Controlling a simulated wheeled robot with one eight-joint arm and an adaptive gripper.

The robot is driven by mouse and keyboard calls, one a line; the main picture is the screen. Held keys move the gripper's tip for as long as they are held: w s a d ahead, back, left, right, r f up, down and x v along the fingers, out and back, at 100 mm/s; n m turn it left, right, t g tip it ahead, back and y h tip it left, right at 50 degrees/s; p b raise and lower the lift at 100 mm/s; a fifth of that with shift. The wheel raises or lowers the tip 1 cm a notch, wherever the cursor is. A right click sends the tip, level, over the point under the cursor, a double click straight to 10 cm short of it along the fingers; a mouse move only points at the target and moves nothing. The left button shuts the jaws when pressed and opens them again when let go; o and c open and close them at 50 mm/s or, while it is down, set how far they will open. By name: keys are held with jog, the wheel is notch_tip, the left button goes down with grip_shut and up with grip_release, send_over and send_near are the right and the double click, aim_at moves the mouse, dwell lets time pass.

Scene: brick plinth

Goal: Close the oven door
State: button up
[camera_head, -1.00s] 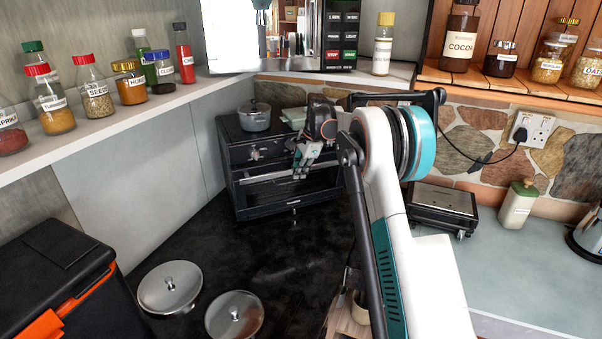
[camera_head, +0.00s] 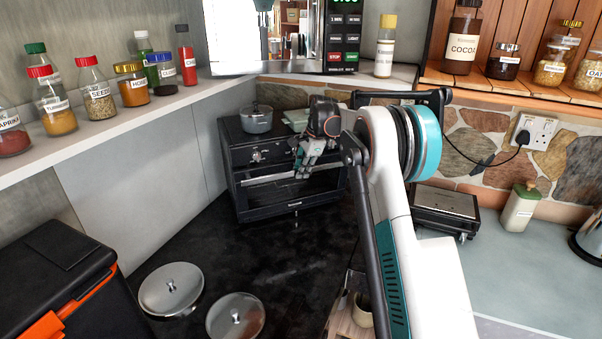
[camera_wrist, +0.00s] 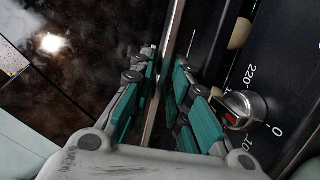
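The black oven (camera_head: 285,165) stands in the back corner, with a dark glass door (camera_head: 290,198) and a pale bar handle (camera_head: 262,181) across its top. The door looks close to upright; whether it is fully shut I cannot tell. My gripper (camera_head: 305,168) is at the handle, right of its middle. In the wrist view, my gripper (camera_wrist: 164,82) has its teal pads on both sides of the metal handle (camera_wrist: 170,50), with narrow gaps, so it appears open around it. An oven knob (camera_wrist: 243,108) lies to the right on the control panel. The arm hides the oven's right side.
A grey pot (camera_head: 256,118) sits on the oven. Two round metal lids (camera_head: 171,288) (camera_head: 236,318) lie on the dark surface in front. A black and orange box (camera_head: 55,270) stands at the lower left. A black appliance (camera_head: 445,208) is right of my arm.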

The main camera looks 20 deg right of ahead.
jog(key=v, duration=1)
jog(key=shift+r, duration=0.2)
